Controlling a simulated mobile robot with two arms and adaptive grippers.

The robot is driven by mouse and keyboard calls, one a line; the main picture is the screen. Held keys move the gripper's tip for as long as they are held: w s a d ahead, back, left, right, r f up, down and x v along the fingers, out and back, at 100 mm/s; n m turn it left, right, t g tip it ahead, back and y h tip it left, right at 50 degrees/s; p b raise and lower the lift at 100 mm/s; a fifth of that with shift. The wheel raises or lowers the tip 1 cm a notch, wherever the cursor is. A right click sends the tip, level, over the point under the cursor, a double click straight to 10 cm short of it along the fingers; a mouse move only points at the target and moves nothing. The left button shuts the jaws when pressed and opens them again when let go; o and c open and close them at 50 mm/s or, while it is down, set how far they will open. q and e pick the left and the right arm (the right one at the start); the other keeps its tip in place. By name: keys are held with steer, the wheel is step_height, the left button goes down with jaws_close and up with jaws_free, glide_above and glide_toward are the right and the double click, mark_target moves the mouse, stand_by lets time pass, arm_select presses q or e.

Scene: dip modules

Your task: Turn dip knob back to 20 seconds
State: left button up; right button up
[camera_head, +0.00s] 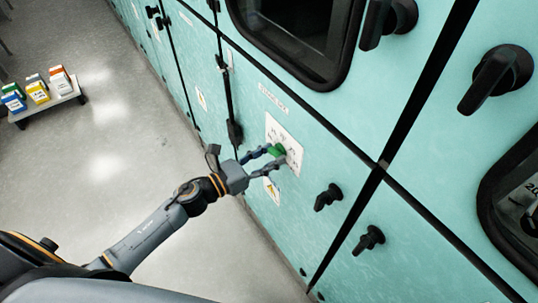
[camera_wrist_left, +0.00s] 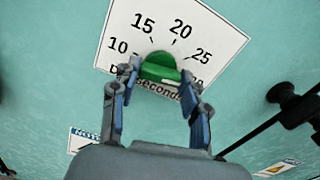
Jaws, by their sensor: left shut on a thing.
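The green dip knob (camera_head: 277,150) sits on a white dial plate (camera_head: 287,134) on the teal cabinet wall. In the left wrist view the knob (camera_wrist_left: 161,66) is at the middle, with the plate (camera_wrist_left: 215,45) around it. The plate reads 10, 15, 20, 25 and a partly hidden 30, with "seconds" below. My left gripper (camera_head: 272,161) is at the knob, its fingertips (camera_wrist_left: 160,80) on either side, shut on it. The fingers hide part of the plate's lower lettering. I cannot tell exactly which mark the knob points to. My right gripper is not in view.
Black handles (camera_head: 328,197) and (camera_head: 368,240) stick out right of the dial, with a larger handle (camera_head: 496,76) farther right. A warning label (camera_head: 271,190) is below the plate. A low cart (camera_head: 48,106) with colored boxes stands on the open floor at left.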

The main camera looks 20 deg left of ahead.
arm_select(q)
steer(key=n+p, duration=0.1)
steer(key=n, duration=0.3)
steer(key=shift+r+n, duration=0.15)
steer(key=shift+n, duration=0.15)
steer(key=n+p, duration=0.1)
steer(key=n, duration=0.2)
steer(key=shift+n, duration=0.3)
steer(key=n+p, duration=0.1)
steer(key=n, duration=0.3)
steer(key=shift+n+p, duration=0.6)
steer(key=shift+n, duration=1)
steer(key=o, duration=1.1)
steer(key=shift+o, duration=0.2)
